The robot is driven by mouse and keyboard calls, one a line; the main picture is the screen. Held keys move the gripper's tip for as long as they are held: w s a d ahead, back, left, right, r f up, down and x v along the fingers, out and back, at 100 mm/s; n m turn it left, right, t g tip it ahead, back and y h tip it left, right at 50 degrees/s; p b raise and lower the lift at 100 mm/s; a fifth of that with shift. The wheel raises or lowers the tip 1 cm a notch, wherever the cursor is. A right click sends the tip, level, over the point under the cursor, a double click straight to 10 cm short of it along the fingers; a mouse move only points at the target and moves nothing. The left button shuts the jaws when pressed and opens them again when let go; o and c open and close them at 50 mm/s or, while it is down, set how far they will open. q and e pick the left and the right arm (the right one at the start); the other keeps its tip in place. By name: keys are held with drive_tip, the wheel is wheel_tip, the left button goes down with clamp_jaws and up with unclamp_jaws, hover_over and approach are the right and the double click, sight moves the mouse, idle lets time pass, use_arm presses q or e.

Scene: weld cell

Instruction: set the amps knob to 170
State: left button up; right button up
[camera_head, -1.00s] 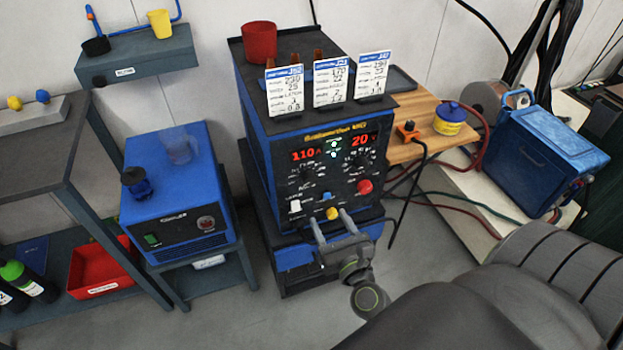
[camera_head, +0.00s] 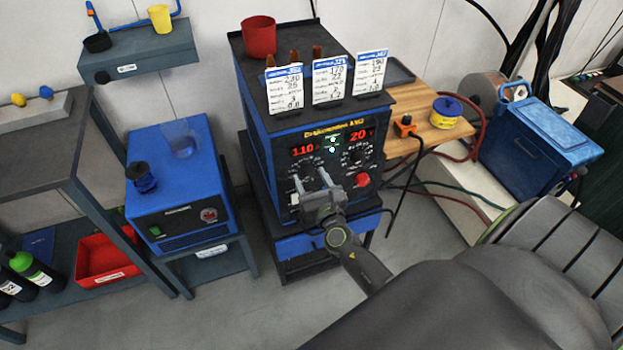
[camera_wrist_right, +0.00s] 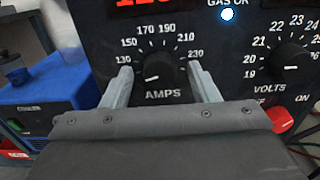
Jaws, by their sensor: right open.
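The welder (camera_head: 318,150) stands in the middle of the head view, its red displays reading 110 on the amps side and 20 on the volts side. In the right wrist view the black amps knob (camera_wrist_right: 157,70) sits above the AMPS label, its white mark pointing to the lower left, below the 130 mark. My right gripper (camera_head: 312,180) is in front of the welder's panel. In the right wrist view its open fingers (camera_wrist_right: 160,80) stand on either side of the amps knob, with gaps between. My left gripper is not in view.
The volts knob (camera_wrist_right: 290,57) is right of the amps knob, with a red button (camera_wrist_right: 281,119) below it. Cards stand on the welder's top edge beside a red cup (camera_head: 259,37). A blue unit (camera_head: 180,185) stands to the left.

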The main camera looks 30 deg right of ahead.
drive_tip(key=c, duration=1)
